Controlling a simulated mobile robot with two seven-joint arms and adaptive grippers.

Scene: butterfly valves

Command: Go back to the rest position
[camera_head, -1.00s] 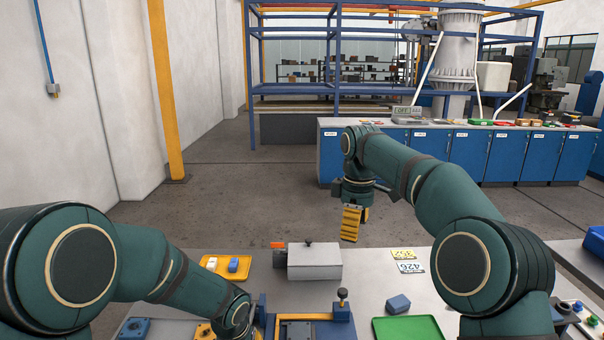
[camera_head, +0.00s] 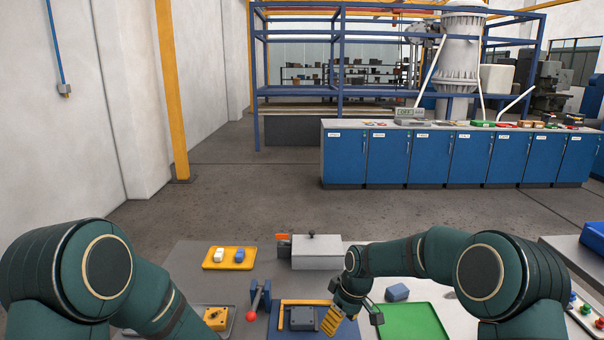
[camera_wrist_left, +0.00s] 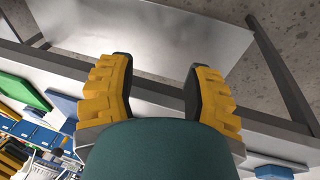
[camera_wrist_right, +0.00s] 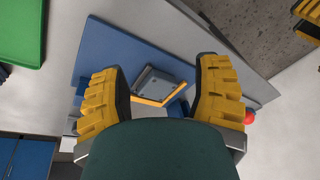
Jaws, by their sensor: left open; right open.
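My right gripper (camera_head: 345,319) is low over the bench in the head view, above the right part of a blue plate (camera_head: 290,331). In the right wrist view its two yellow-padded fingers (camera_wrist_right: 157,68) are apart with nothing between them. In the left wrist view the left fingers (camera_wrist_left: 158,68) are apart and empty, with a grey surface beyond.
A yellow tray (camera_head: 230,265) holds a white and a blue piece. A grey box (camera_head: 317,260) stands at the bench's back. A lever with a red ball (camera_head: 253,316) rises beside the blue plate. A blue block (camera_head: 397,293) and green tray (camera_head: 412,325) lie to the right.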

